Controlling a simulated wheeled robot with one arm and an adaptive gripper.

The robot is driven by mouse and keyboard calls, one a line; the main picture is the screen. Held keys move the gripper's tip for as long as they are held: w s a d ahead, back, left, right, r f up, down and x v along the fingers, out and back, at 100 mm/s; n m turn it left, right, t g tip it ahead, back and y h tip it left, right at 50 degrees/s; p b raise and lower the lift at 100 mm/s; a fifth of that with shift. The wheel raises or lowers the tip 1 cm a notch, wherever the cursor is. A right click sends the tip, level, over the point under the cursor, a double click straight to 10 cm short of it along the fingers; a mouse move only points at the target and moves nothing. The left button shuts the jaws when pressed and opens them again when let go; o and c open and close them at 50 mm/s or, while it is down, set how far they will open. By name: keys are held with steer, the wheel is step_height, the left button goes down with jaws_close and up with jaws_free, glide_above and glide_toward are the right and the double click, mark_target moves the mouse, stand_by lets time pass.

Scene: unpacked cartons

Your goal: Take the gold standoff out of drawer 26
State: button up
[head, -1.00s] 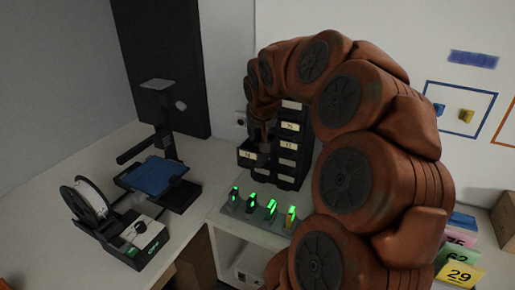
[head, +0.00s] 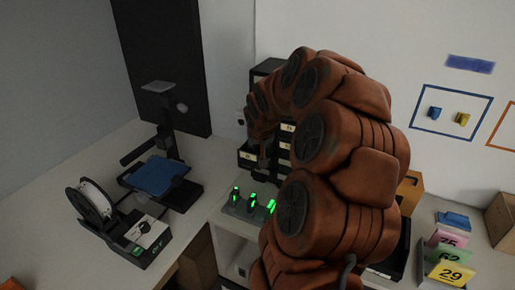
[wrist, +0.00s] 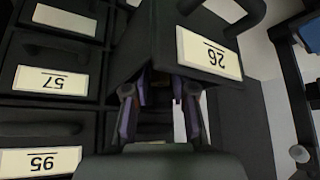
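Drawer 26 (wrist: 150,38) is pulled out of the dark cabinet. Its label reads upside down in the wrist view. In the head view, the open drawer's front (head: 247,157) is at the cabinet's left side. My gripper (wrist: 160,82) is at the drawer, with its two purple-grey fingers a little apart at their visible parts. Its fingertips are lost in shadow at the drawer, so I cannot tell whether anything is between them. In the head view, my gripper (head: 264,163) is beside the drawer front, small and dark. I cannot make out the gold standoff in either view.
Closed drawers 57 (wrist: 52,80) and 95 (wrist: 40,162) lie beside drawer 26. A rack with green lights (head: 247,206) stands in front of the cabinet. A 3D printer (head: 165,178) and a spool unit (head: 120,225) are at left.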

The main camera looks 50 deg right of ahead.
jaws_close()
steer(key=shift+r, duration=0.15)
steer(key=shift+r+b, duration=0.6)
steer(key=shift+r, duration=0.05)
steer(key=shift+a, duration=0.1)
steer(key=shift+f+h+b, duration=0.1)
steer(key=shift+h+b, duration=0.3)
steer(key=shift+b, duration=0.05)
steer(key=shift+s+a+f, duration=0.1)
steer(key=shift+a+t+h+b, duration=0.35)
steer(key=shift+t+h+b, duration=0.15)
steer(key=shift+h+b, duration=0.55)
steer(key=shift+n+b, duration=0.3)
steer(key=shift+b, duration=0.15)
